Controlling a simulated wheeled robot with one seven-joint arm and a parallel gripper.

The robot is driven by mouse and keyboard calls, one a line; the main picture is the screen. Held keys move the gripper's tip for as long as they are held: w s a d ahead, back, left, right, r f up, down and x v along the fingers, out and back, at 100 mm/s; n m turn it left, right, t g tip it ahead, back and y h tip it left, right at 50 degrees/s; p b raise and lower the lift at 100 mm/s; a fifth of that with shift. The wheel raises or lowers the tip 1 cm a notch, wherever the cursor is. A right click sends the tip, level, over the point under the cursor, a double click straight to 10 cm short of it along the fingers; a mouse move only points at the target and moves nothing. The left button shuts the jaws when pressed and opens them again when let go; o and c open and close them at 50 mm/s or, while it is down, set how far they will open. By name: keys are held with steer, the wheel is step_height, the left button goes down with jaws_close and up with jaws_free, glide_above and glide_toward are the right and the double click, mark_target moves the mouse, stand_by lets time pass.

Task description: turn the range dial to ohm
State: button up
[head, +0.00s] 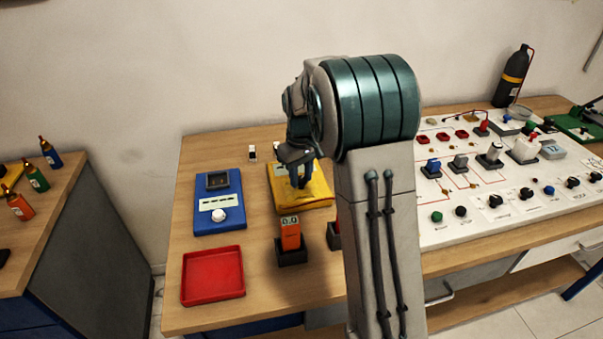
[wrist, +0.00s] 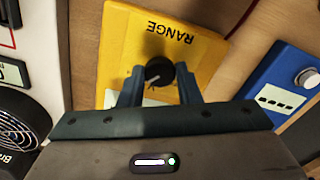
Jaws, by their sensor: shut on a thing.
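The yellow meter (head: 314,197) lies on the wooden table in the head view, partly hidden by my arm. In the wrist view the yellow meter (wrist: 118,40) shows the word RANGE upside down. Its black range dial (wrist: 159,73) has a white pointer line. My gripper (wrist: 160,86) has its two fingers on either side of the dial and is shut on it. In the head view my gripper (head: 300,178) points down over the meter and hides the dial. The ohm mark cannot be made out.
A blue meter (head: 232,225) with a white knob stands left of the yellow one. A red tray (head: 241,273) and an orange tester (head: 290,236) in a dark holder are in front. A white panel (head: 440,222) with knobs and plugs fills the right side.

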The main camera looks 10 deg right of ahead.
mark_target(301, 179)
steer(key=shift+m, duration=1)
steer(key=o, duration=1)
steer(key=shift+c, duration=0.2)
steer(key=shift+r, duration=0.1)
step_height(301, 179, up, 14)
steer(key=shift+s, duration=0.1)
